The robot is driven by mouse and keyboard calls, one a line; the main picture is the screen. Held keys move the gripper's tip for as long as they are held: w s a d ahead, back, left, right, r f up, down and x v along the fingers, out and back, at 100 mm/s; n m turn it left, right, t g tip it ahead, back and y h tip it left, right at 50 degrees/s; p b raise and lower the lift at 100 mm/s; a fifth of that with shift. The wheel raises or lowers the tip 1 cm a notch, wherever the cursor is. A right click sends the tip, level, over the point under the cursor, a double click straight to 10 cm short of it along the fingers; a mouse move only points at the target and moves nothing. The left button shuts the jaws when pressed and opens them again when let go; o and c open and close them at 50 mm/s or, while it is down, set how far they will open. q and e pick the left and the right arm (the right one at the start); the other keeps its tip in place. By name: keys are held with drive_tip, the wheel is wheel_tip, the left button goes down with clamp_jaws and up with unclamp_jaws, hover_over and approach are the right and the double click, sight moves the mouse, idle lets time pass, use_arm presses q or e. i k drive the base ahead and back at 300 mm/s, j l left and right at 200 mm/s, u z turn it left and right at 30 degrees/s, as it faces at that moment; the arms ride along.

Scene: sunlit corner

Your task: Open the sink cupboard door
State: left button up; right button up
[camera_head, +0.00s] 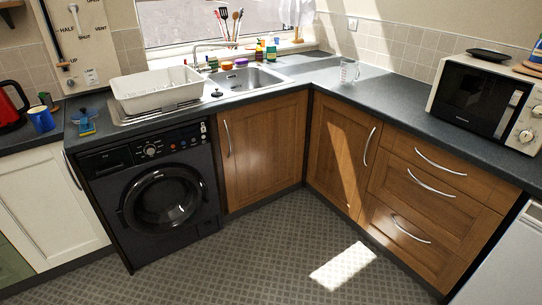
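The sink cupboard door (263,152) is a brown wooden panel below the sink, just right of the black washing machine. It looks shut, flush with the cabinet front. Its curved metal handle (227,138) stands upright near the door's left edge. The steel sink (246,80) is set in the dark worktop above it. Neither of my grippers shows in the head view, so nothing is seen touching the door or handle.
A black washing machine (160,190) stands left of the door. Another wooden door (340,155) meets it at the corner on the right, beside several drawers (430,190). The patterned floor (250,255) in front is clear, with a sunlit patch.

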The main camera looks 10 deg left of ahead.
sight(262, 142)
drive_tip(key=i+l+u, duration=0.1)
drive_tip(key=i, duration=0.5)
drive_tip(key=i+l+u, duration=0.1)
drive_tip(key=i, duration=0.5)
